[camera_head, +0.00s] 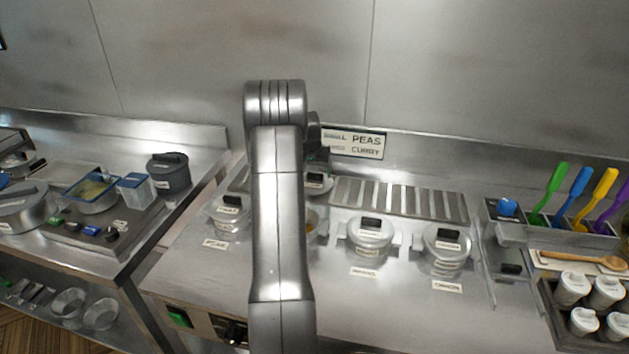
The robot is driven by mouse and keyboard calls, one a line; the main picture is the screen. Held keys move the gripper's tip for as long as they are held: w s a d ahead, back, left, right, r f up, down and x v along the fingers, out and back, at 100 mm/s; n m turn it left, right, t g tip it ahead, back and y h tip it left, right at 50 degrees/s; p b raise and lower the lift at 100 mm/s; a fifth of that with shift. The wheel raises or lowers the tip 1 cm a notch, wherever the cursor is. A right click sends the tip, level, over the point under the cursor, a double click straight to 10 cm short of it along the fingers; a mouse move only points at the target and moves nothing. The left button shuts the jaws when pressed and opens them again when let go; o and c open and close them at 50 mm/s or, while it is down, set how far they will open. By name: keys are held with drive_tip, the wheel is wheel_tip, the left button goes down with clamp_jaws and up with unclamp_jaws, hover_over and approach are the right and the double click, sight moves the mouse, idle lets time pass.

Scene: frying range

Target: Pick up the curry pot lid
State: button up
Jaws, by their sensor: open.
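A lid (320,191) with a black handle and a small label sits at the rear of the range, just right of my arm and partly hidden by it. Its label is too small to read, so I cannot confirm it is the curry lid. In front of it, a pot (312,222) with orange-brown contents shows partly beside my arm and looks uncovered. My arm rises through the middle of the view and bends over toward the back wall.
Lidded pots stand left of my arm (229,214) and to its right (370,236) (447,246). A utensil holder (550,235) and white-topped containers (583,322) stand right. A gap separates the left counter (130,248).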

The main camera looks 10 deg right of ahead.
drive_tip(key=shift+x, duration=0.75)
drive_tip(key=c, duration=1.1)
